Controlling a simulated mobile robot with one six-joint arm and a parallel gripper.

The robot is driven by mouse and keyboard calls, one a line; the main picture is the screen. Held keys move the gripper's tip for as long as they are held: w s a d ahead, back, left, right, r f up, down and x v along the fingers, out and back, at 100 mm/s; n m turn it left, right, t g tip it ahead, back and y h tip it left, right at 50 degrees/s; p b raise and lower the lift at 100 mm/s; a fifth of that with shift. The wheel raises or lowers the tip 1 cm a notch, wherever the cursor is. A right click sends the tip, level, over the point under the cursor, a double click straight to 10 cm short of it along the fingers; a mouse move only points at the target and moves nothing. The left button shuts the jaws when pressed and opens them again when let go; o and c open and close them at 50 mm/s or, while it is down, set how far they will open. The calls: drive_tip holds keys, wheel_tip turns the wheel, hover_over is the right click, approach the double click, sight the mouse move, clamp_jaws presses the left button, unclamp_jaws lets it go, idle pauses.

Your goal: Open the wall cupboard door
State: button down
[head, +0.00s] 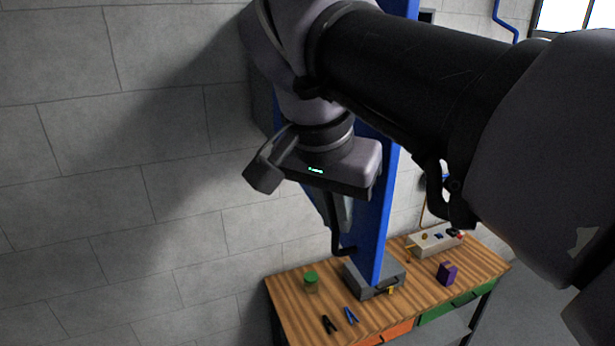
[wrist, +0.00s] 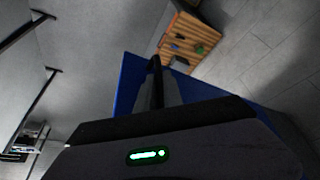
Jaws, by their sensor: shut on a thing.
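The blue cupboard door (head: 382,215) shows as a tall narrow panel behind my gripper in the head view. In the wrist view the blue door (wrist: 130,84) spreads to both sides of the fingers. My gripper (head: 340,228) points down at the door and is shut on its dark handle (head: 344,251), whose lower bend shows below the fingers. In the wrist view my gripper (wrist: 156,82) is seen from behind, and the grip itself is mostly hidden. My arm covers much of the cupboard, so I cannot tell how far the door stands open.
A wooden workbench (head: 290,293) stands below, with a green-lidded jar (head: 311,282), a black clamp (head: 328,324), a blue clamp (head: 351,315), a purple block (head: 447,273) and a grey box with knobs (head: 434,240). A block wall (head: 120,170) fills the left. Floor is clear at the lower right.

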drive_tip(key=shift+d+r, duration=0.1)
drive_tip(key=c, duration=1.8)
unclamp_jaws()
drive_tip(key=shift+w, duration=0.1)
drive_tip(key=shift+o, duration=0.2)
drive_tip(key=shift+w, duration=0.1)
drive_tip(key=v, duration=0.7)
drive_tip(key=shift+r, duration=0.15)
